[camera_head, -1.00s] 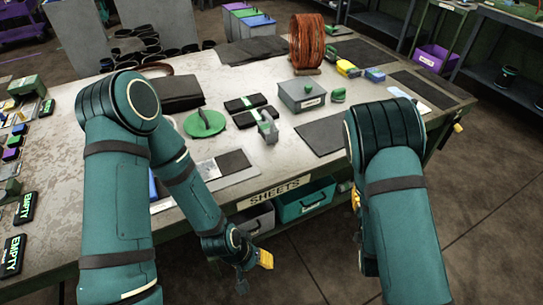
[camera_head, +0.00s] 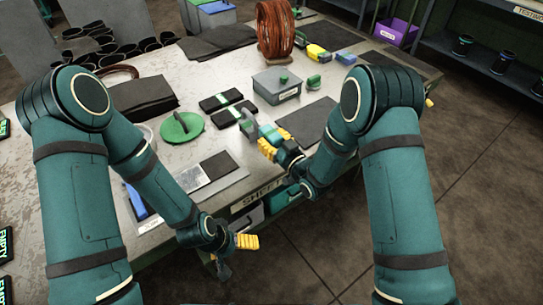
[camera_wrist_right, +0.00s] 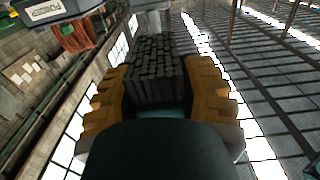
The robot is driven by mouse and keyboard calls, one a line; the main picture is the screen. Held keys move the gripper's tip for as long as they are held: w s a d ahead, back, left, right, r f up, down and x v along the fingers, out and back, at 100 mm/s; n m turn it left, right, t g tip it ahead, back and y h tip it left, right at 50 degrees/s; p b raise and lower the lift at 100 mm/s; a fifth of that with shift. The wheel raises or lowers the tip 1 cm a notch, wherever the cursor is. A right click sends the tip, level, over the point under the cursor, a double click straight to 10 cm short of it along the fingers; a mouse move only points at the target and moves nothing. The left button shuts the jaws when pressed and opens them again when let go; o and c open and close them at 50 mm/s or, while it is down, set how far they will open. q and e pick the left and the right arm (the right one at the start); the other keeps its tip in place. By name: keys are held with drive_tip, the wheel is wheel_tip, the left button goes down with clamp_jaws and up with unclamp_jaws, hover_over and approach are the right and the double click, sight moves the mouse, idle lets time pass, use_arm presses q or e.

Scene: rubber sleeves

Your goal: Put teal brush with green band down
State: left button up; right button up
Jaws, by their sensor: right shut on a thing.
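The teal brush with the green band (camera_head: 268,131) is in my right gripper (camera_head: 275,143), over the front part of the table. In the right wrist view, its dark bristle block (camera_wrist_right: 155,70) shows between the orange fingers of the right gripper (camera_wrist_right: 158,98). The fingers press on it from both sides and hide most of its body; I cannot make out the band clearly. I cannot tell whether the brush touches the table. My left gripper (camera_head: 236,248) hangs low in front of the table edge, apart from the brush; its finger gap is unclear.
A grey upright tool (camera_head: 248,126) stands just left of the brush. Nearby are a green round disc (camera_head: 182,127), black blocks with green bands (camera_head: 221,100), a grey lidded box (camera_head: 276,86) and a dark mat (camera_head: 308,121). A copper coil (camera_head: 275,30) stands farther back.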

drive_tip(key=shift+f+b, duration=0.45)
drive_tip(key=shift+f, duration=2.85)
drive_tip(key=shift+f, duration=0.1)
drive_tip(key=o, duration=1.1)
